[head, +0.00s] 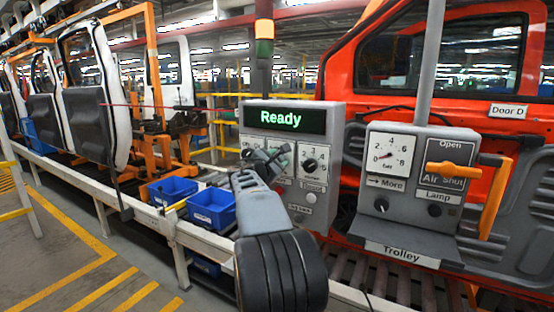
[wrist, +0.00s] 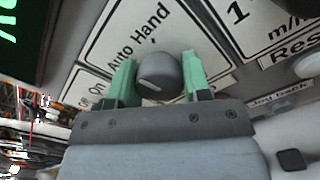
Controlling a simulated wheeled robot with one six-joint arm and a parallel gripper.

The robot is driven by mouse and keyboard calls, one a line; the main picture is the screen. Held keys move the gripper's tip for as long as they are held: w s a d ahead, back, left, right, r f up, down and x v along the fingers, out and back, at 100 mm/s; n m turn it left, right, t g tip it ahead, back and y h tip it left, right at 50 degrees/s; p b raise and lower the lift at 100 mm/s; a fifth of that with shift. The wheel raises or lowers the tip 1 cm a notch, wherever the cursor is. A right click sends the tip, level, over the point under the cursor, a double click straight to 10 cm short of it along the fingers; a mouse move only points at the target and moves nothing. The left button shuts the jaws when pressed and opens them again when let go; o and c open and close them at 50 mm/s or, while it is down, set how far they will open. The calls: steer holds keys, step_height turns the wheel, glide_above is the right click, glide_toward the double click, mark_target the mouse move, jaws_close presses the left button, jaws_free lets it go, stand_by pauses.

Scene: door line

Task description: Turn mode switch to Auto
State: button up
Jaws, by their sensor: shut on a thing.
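The mode switch (wrist: 158,74) is a round dark grey knob on a white label plate, large in the wrist view. A short white pointer line shows on the knob's lower left side. My gripper (wrist: 159,80) has green fingertips, one on each side of the knob, and is shut on it. In the head view my gripper (head: 268,160) is against the grey control panel (head: 325,170) and hides most of the switch.
The panel's green display (head: 282,118) reads "Ready". A second dial (head: 309,164) is right of my gripper, with a round button (head: 311,198) below it. A grey trolley box (head: 400,225) with a gauge and orange handle (head: 453,170) stands to the right. Blue bins (head: 212,207) stand left.

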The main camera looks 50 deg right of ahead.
steer(key=n+p, duration=0.1)
steer(key=n, duration=0.3)
steer(key=shift+r+p, duration=0.1)
steer(key=shift+p, duration=0.3)
steer(key=shift+n+p, duration=0.65)
steer(key=shift+n, duration=0.85)
steer(key=o, duration=0.9)
steer(key=b+v, duration=0.3)
steer(key=v, duration=1.1)
steer(key=shift+d, duration=0.1)
